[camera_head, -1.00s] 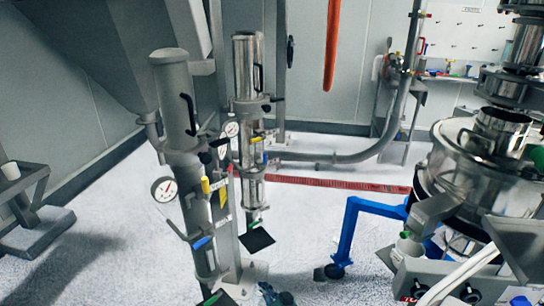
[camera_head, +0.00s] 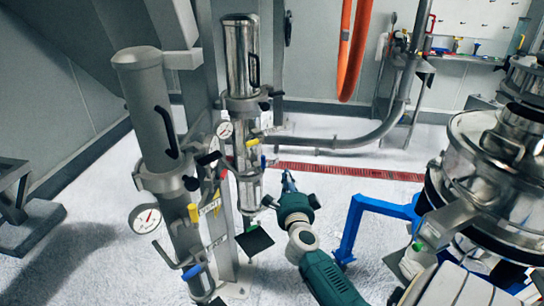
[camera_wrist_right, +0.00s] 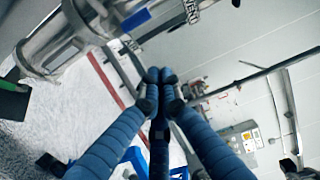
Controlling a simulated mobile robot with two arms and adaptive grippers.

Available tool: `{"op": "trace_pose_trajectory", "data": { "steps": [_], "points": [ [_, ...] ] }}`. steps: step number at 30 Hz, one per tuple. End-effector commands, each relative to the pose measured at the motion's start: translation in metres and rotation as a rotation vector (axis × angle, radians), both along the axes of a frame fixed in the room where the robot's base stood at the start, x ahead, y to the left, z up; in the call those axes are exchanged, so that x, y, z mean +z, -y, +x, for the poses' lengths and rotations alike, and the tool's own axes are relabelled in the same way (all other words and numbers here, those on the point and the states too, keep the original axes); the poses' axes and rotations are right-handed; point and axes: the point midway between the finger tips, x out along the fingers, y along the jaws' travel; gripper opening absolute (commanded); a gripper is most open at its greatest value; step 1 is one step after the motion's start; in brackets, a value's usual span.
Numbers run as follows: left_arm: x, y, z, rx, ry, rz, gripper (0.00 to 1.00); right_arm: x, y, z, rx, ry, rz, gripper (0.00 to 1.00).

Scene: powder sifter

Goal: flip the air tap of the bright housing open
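The bright housing (camera_head: 241,62) is a shiny upright steel cylinder behind the dull grey housing (camera_head: 140,92). A yellow handle (camera_head: 252,142) and a small blue handle (camera_head: 263,161) sit on its lower right side; I cannot tell which is the air tap. In the right wrist view, a shiny cylinder (camera_wrist_right: 62,42) and a blue handle (camera_wrist_right: 135,19) are at upper left. My right gripper (camera_head: 287,177) is right of the bright housing's lower part, apart from the handles. Its blue fingers meet at the tips (camera_wrist_right: 160,76), with nothing seen between them. My left gripper is out of view.
The dull housing carries a gauge (camera_head: 145,218), a yellow handle (camera_head: 193,213) and a blue handle (camera_head: 192,271). A black plate (camera_head: 255,240) sticks out below the bright housing. A blue frame (camera_head: 352,225) and the round steel sifter (camera_head: 490,180) stand at right.

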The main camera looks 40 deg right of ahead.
Motion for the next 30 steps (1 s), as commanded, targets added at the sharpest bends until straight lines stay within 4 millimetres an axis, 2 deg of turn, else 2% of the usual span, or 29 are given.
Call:
{"op": "trace_pose_trajectory", "data": {
  "steps": [8, 11, 15, 22, 26, 30],
  "points": [
    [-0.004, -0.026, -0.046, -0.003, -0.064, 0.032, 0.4, -0.001, 0.0, 0.001, 0.001, -0.001, -0.001, 0.0],
    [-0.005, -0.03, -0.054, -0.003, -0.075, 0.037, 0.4, -0.001, 0.003, 0.005, 0.001, 0.0, -0.001, 0.0],
    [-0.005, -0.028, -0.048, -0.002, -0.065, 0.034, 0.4, -0.001, 0.015, 0.02, 0.0, 0.002, 0.0, 0.0],
    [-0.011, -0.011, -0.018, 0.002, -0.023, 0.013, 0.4, -0.003, 0.045, 0.06, -0.001, 0.001, -0.001, 0.0],
    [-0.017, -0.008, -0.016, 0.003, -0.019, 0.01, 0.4, -0.003, 0.061, 0.081, -0.001, 0.001, 0.0, 0.0],
    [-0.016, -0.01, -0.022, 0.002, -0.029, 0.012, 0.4, -0.003, 0.038, 0.088, 0.003, 0.0, 0.002, 0.0]
  ]
}}
